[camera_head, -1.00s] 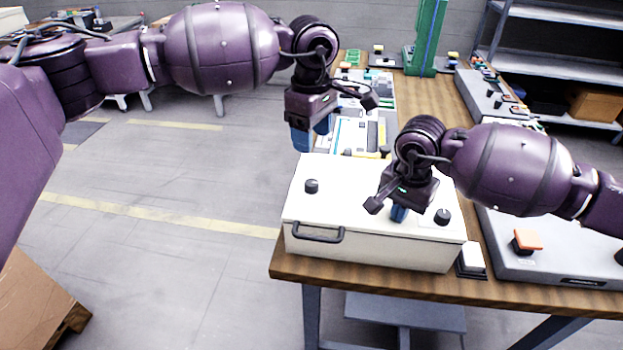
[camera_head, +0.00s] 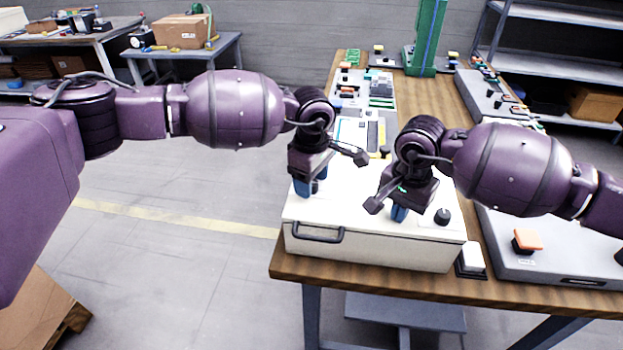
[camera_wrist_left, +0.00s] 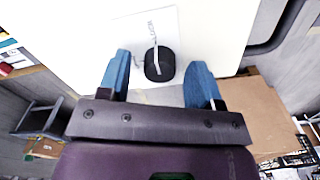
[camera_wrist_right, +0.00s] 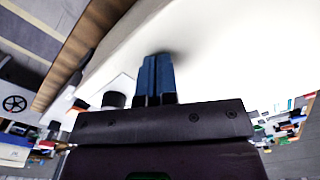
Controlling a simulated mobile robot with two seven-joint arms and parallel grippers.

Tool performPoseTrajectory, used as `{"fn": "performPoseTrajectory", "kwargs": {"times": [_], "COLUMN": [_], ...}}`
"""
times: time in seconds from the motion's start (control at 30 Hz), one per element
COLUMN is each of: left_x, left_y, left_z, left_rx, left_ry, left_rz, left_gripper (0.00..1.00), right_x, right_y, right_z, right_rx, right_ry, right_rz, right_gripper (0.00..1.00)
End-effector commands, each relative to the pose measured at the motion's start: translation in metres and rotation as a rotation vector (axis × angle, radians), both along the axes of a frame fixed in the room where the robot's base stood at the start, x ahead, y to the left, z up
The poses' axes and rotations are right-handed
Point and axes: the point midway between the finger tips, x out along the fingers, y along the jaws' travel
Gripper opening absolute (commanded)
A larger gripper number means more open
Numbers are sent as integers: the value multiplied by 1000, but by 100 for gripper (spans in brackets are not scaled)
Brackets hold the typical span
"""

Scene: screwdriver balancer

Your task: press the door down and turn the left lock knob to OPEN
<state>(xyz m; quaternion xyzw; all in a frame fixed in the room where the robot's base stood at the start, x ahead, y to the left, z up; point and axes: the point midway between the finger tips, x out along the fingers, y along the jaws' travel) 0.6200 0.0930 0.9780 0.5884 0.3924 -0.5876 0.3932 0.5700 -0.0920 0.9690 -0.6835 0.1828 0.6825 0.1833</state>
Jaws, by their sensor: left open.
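The white box's door (camera_head: 365,215) is its flat top panel, and it looks shut. My left gripper (camera_head: 306,190) is over the door's left part. In the left wrist view the left lock knob (camera_wrist_left: 159,64), round and black with a pale line, shows between the open blue fingers (camera_wrist_left: 160,80); in the head view the gripper hides most of it. My right gripper (camera_head: 398,214) is shut with nothing between its fingers, tips at or just above the door; contact is hard to tell. The right knob (camera_head: 442,216) stands to its right, also seen in the right wrist view (camera_wrist_right: 114,99).
A black handle (camera_head: 318,236) is on the box front. The box stands on a wooden table (camera_head: 380,287).

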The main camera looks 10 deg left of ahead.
Motion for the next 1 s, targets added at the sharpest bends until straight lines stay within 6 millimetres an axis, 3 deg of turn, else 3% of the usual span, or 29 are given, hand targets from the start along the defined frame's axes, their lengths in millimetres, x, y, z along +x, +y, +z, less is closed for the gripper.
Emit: {"fn": "performPoseTrajectory", "kwargs": {"times": [0.27, 0.5, 0.6, 1.0], "left_x": [0, 0, 0, -1], "left_y": [0, 0, 0, 0], "left_z": [-3, -3, -3, -3], "left_rx": [0, 0, 0, 1], "left_ry": [2, 2, 2, 4], "left_rz": [0, 0, 0, 94], "left_gripper": [57, 21, 9, 9], "right_x": [-3, -3, -3, -3], "right_y": [-1, -1, -1, -1], "right_z": [-6, -6, -6, -7], "right_rx": [-4, -5, -5, -5], "right_ry": [11, 11, 11, 11], "right_rz": [1, 1, 1, 1], "right_gripper": [0, 0, 0, 0]}}
